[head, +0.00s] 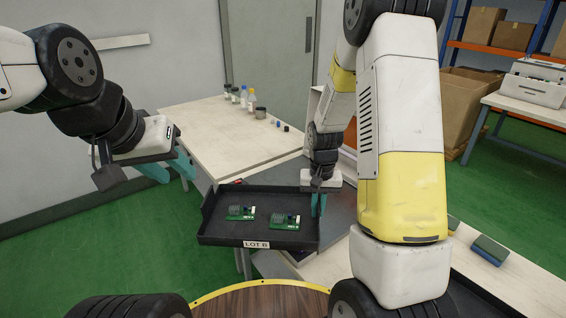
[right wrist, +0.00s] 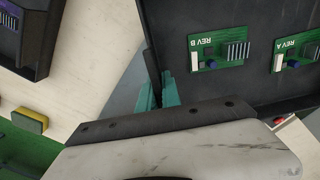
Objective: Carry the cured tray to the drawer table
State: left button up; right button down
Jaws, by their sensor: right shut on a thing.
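A black tray (head: 225,230) with a white "LOT B" label holds two green circuit boards (head: 285,221) and hangs level at the middle of the head view. My right gripper (head: 318,205) is shut on the tray's right wall. In the right wrist view the gripper (right wrist: 160,92) pinches the wall of the tray (right wrist: 235,85), with boards marked REV A and REV B inside. My left gripper (head: 169,170) is open and empty, above and left of the tray, apart from it. I cannot tell which table is the drawer table.
A pale wooden table (head: 225,130) behind the tray carries bottles and small jars (head: 244,98) along its back right. Shelving with cardboard boxes (head: 482,22) stands at back right. Green floor is open at left.

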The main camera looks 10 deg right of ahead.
aim_at(228, 143)
jog(key=i+j+z, duration=0.1)
jog(key=i+j, duration=1.5)
